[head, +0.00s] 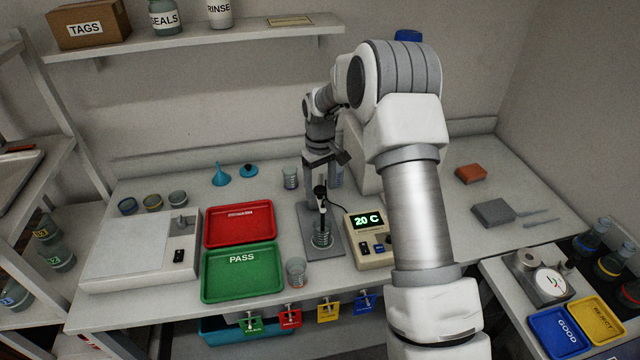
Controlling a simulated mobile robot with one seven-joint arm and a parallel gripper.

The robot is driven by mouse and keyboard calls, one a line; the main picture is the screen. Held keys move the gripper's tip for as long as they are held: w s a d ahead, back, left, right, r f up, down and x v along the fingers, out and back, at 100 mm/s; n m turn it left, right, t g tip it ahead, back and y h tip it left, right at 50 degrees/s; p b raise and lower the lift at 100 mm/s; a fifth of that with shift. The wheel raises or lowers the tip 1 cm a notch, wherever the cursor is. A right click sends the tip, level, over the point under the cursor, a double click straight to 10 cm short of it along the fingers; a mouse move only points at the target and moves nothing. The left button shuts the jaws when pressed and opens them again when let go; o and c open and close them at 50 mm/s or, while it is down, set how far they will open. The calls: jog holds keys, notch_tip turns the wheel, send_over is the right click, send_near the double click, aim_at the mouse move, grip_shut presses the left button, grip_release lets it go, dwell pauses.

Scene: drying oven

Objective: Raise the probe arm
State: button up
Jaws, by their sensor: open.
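The probe stand has a grey base plate (334,246) on the bench. A dark probe (321,198) with a black top stands upright over it, its lower end at a small clear vessel (322,238). A cable runs from the probe towards a meter (372,245) reading 20 C. My gripper (322,172) is open, pointing down just behind and above the probe top. I cannot tell whether it touches the stand. The stand's post and any probe arm are mostly hidden or merge with my gripper.
A red tray (240,213) and a green PASS tray (212,282) lie left of the stand. A clear cup (296,272) stands in front, and another glass (290,178) behind. My arm hides the bench right of the meter. Coloured clips hang on the front edge.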

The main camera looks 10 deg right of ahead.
grip_shut()
dwell(0.3)
dwell(1.1)
